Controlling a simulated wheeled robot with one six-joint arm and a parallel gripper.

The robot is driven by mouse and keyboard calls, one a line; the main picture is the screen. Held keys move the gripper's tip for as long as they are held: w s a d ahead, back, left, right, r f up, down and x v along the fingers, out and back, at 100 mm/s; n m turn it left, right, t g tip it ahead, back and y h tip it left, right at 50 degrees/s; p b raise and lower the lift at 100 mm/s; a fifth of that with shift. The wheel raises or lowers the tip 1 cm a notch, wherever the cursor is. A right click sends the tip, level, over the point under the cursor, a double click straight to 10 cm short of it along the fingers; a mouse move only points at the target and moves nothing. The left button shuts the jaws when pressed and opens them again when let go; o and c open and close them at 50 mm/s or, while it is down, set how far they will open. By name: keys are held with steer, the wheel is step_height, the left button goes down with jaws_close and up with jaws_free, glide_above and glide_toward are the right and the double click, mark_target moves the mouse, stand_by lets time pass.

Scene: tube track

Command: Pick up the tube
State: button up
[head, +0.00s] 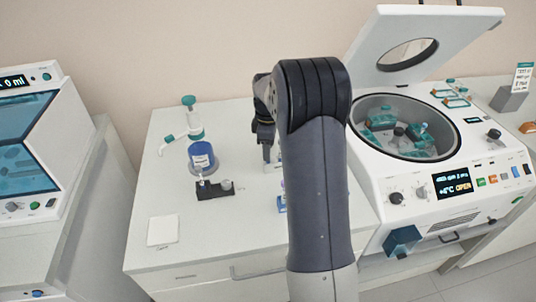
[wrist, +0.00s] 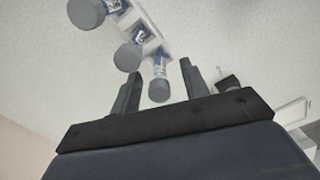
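Three tubes with grey caps stand in a white rack (wrist: 150,35) at the top of the wrist view. The nearest tube (wrist: 159,88) has its cap between my two fingers in the picture, with a gap on both sides. The other two are the middle tube (wrist: 128,56) and the far-left tube (wrist: 86,13). My gripper (wrist: 160,70) is open and empty. In the head view my gripper (head: 267,150) points down over the bench, partly hidden by my arm. My arm hides most of the rack there; only a blue-and-white bit (head: 281,203) shows.
A white pad (head: 162,230) lies at the front left. An open centrifuge (head: 450,185) is on the right. Bare bench (head: 225,235) lies in front.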

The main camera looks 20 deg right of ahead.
steer(key=c, duration=0.8)
step_height(320, 180, up, 10)
steer(key=shift+r+b, duration=0.1)
steer(key=shift+b, duration=0.45)
step_height(320, 180, up, 4)
steer(key=p, duration=0.4)
